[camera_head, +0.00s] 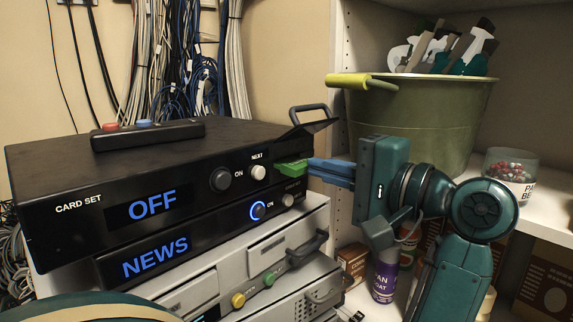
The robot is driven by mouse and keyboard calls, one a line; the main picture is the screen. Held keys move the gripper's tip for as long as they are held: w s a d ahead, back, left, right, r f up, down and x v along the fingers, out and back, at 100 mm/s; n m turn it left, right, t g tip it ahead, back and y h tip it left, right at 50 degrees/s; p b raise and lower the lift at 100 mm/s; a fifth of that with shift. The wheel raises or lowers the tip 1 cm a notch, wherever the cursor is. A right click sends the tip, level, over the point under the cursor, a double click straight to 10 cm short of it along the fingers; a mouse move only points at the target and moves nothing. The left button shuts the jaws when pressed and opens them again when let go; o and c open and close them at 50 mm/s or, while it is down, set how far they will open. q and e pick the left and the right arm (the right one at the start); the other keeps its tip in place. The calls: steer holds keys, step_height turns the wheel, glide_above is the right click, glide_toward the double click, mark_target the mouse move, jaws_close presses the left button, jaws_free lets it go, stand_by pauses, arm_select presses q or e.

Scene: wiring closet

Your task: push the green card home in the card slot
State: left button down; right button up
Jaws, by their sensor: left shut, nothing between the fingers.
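The green card (291,173) sticks out of the front of the black box marked CARD SET (75,209), near its right end. The card slot itself is hidden behind the card. The box's display (152,205) reads OFF. My left gripper (312,168), teal with blue fingers, is to the right of the card. Its fingers are shut with nothing between them and point left at the card's outer end. The tips look very close to the card; I cannot tell whether they touch. My right gripper is not in view.
A second black unit (115,267) below reads NEWS. Knobs (221,180) and a raised handle (312,113) are near the card. A remote (148,134) lies on top. A green bucket (420,120) and a jar (510,172) stand on the right shelf; a purple can (384,277) is below.

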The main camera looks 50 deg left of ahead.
arm_select(q)
steer(key=shift+a, duration=0.5)
steer(key=d+b, duration=0.3)
steer(key=d, duration=0.3)
steer(key=shift+w, duration=0.35)
steer(key=shift+a, duration=0.1)
